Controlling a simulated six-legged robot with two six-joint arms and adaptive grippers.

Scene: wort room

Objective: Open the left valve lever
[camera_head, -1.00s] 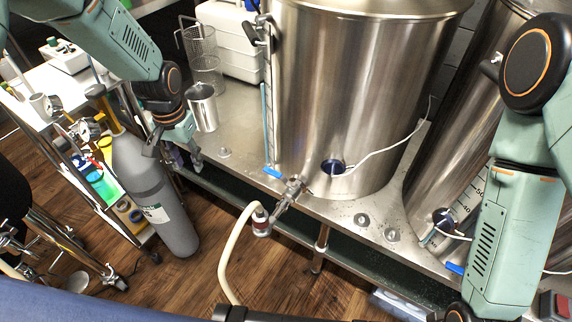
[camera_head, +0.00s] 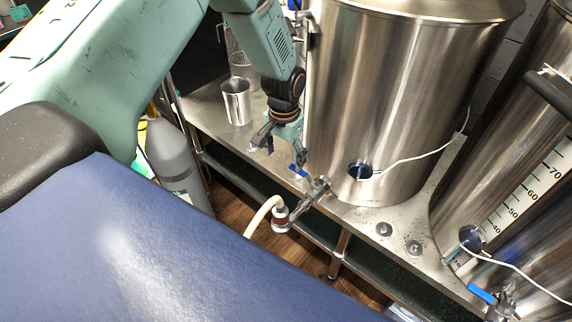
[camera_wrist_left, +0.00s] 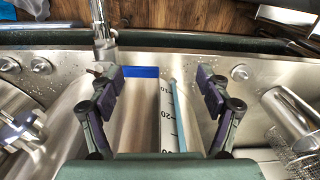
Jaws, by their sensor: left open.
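The left valve lever (camera_head: 298,171) is a small blue handle low on the front of the large steel kettle (camera_head: 395,110), above a metal valve (camera_head: 318,188) with a pale hose. My left gripper (camera_head: 281,148) is open and empty beside the kettle, one finger close to the lever. In the left wrist view the blue lever (camera_wrist_left: 141,71) lies crosswise, its left end near the left fingertip of my open gripper (camera_wrist_left: 160,88). I cannot tell if they touch. My right gripper is not in view.
A steel cup (camera_head: 236,102) stands left of my gripper on the steel bench (camera_head: 210,108). A second kettle (camera_head: 515,170) with its own blue lever (camera_head: 482,294) stands at right. A grey gas cylinder (camera_head: 175,160) is at left. Hose (camera_head: 262,214) hangs in front.

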